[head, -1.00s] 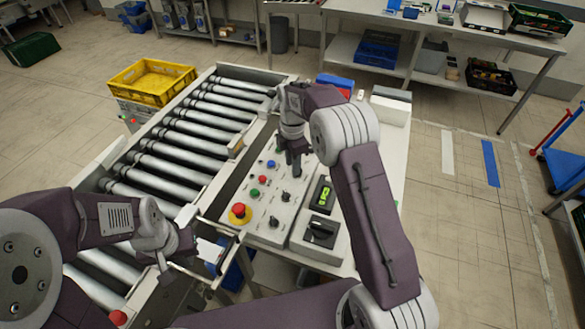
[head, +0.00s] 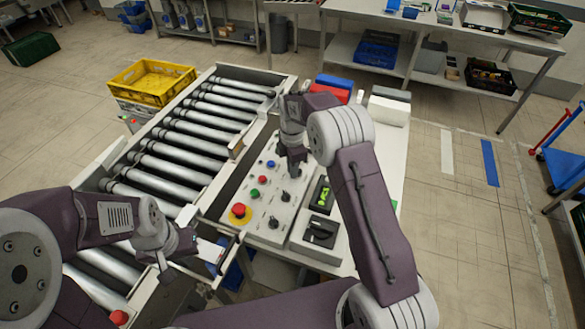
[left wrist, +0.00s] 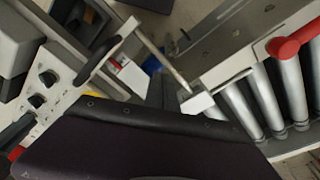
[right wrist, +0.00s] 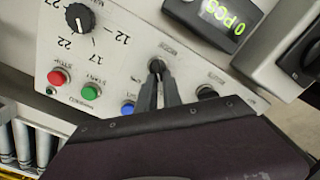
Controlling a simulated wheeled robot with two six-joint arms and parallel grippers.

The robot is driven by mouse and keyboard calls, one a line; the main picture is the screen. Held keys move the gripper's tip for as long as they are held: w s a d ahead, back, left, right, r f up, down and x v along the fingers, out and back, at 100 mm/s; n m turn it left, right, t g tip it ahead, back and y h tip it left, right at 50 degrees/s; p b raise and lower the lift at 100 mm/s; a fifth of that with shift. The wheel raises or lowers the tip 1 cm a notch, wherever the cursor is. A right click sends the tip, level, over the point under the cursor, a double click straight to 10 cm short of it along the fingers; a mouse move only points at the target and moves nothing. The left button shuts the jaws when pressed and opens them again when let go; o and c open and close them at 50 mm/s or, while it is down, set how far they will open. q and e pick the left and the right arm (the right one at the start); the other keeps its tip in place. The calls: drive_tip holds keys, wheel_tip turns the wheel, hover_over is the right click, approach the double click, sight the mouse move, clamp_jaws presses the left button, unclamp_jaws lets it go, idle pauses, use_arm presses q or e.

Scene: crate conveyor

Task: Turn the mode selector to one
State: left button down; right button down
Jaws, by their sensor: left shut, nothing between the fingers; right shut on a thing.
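My right gripper (head: 293,172) is over the grey control panel (head: 252,232). In the right wrist view its fingers (right wrist: 158,88) are shut on a small black selector knob (right wrist: 156,65), which I take for the mode selector; its label is too small to read. The fingers cover most of the knob, so I cannot tell its setting. In the head view the gripper hides this knob. Another black knob (right wrist: 207,92) sits beside it. My left gripper (head: 166,272) is shut and empty, away from the panel, near the conveyor's front end; its fingers show in the left wrist view (left wrist: 161,94).
A large numbered dial (right wrist: 78,17), a red button (right wrist: 57,77), a green button (right wrist: 90,91) and a blue button (right wrist: 128,108) are on the panel. A red emergency stop (head: 239,210) stands at its near corner. A counter display (head: 323,196) is to the right. Conveyor rollers (head: 185,142) run alongside.

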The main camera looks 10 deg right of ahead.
drive_tip(key=m, duration=0.1)
drive_tip(key=m+p, duration=0.2)
drive_tip(key=shift+w+r+m, duration=0.15)
drive_tip(key=shift+w+m, duration=0.1)
drive_tip(key=shift+m, duration=0.15)
drive_tip(key=m, duration=0.1)
drive_tip(key=m+p, duration=0.1)
drive_tip(key=m, duration=0.2)
drive_tip(key=shift+w+d+m+p, duration=0.1)
drive_tip(key=shift+w+m+p, duration=0.2)
drive_tip(key=shift+p, duration=0.1)
drive_tip(key=m, duration=0.4)
drive_tip(key=shift+w+d+p, duration=0.25)
drive_tip(key=shift+p, duration=0.15)
drive_tip(key=shift+w+d+m, duration=0.1)
drive_tip(key=shift+d+m, duration=0.05)
drive_tip(key=shift+m, duration=1.05)
drive_tip(key=shift+w+d+m, duration=0.1)
drive_tip(key=shift+m, duration=1.1)
drive_tip(key=c, duration=1.5)
unclamp_jaws()
drive_tip(key=shift+s, duration=0.1)
